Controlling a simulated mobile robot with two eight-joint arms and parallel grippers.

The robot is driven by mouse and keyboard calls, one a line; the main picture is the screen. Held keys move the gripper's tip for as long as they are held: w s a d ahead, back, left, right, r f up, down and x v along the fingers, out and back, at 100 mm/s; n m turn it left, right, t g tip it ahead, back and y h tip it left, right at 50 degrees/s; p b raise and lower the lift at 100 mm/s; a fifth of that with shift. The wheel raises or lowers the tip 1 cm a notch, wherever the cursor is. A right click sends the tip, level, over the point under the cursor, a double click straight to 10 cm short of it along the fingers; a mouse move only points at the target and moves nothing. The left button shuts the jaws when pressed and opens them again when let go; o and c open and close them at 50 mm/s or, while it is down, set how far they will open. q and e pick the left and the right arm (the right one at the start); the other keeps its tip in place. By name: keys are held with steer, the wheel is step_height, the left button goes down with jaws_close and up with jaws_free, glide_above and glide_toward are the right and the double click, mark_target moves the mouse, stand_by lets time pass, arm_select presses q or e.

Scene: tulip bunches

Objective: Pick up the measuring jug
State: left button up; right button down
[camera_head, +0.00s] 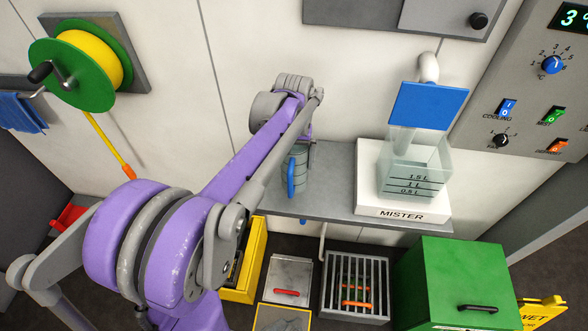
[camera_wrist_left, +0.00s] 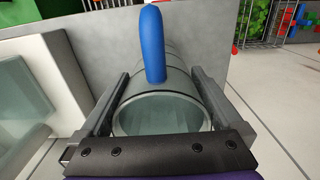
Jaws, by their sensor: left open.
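The measuring jug (camera_head: 302,180) is a clear greenish cylinder with a blue handle. It stands on the grey shelf (camera_head: 335,196) below my left arm, which partly hides it in the head view. In the left wrist view the jug (camera_wrist_left: 160,115) has its round open mouth toward the camera and its blue handle (camera_wrist_left: 152,45) pointing up the picture. My left gripper (camera_wrist_left: 158,78) is open, with one dark finger on each side of the jug. Whether the fingers touch its wall I cannot tell. My right gripper is not in view.
The mister (camera_head: 400,212), with a clear marked tank (camera_head: 425,178) and blue panel, stands right of the jug on the shelf. A wall is behind.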

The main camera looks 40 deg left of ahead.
arm_select(q)
jaws_close()
stand_by(0.4)
steer(key=shift+r, duration=0.1)
